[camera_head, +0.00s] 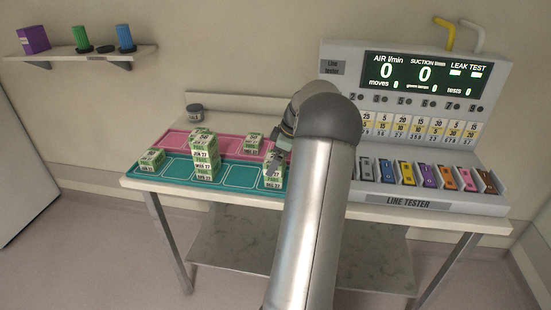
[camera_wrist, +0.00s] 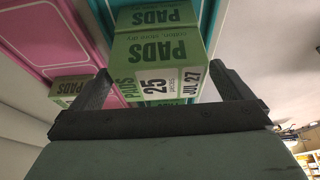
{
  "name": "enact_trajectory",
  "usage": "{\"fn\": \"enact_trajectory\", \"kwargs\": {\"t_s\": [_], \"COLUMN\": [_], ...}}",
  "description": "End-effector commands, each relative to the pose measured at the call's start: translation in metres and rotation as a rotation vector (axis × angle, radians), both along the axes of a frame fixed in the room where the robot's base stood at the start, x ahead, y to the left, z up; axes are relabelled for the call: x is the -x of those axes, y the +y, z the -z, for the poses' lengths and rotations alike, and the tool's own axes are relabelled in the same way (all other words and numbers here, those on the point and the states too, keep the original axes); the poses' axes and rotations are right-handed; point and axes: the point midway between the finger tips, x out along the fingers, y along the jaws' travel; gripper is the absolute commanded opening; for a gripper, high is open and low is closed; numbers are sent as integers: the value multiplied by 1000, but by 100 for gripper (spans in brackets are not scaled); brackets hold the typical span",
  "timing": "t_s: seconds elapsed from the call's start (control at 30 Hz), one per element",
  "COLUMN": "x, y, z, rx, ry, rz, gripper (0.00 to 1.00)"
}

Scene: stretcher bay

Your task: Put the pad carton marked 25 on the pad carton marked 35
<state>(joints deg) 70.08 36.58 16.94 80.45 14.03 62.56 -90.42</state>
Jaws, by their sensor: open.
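The green and white pad carton marked 25 (camera_wrist: 158,84), with JUL 27 on its side, is between the fingers of my gripper (camera_wrist: 163,82) in the wrist view. The fingers are open on either side of it; I cannot tell whether they touch it. Another pad carton (camera_wrist: 155,17) adjoins it, its number hidden. In the head view my gripper (camera_head: 281,152) is at a short carton stack (camera_head: 272,176) on the teal strip, partly hidden by my arm. A taller stack (camera_head: 205,157) stands left of it. I cannot make out the number 35 on any carton.
A single carton (camera_head: 151,159) is at the left and another (camera_head: 254,144) is on the pink strip (camera_head: 229,147). Marked cells on the teal strip (camera_head: 238,175) are bare. The line tester (camera_head: 420,205) is at the right. A small dark jar (camera_head: 195,112) is at the back.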

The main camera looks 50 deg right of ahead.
Motion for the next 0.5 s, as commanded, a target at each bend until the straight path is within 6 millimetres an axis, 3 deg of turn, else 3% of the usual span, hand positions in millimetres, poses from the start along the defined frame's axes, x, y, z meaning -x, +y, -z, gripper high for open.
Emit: {"fn": "enact_trajectory", "kwargs": {"t_s": [0.5], "x": [34], "y": [-19], "z": [-91], "rx": [3], "ry": [-2], "rz": [2], "gripper": [99]}}
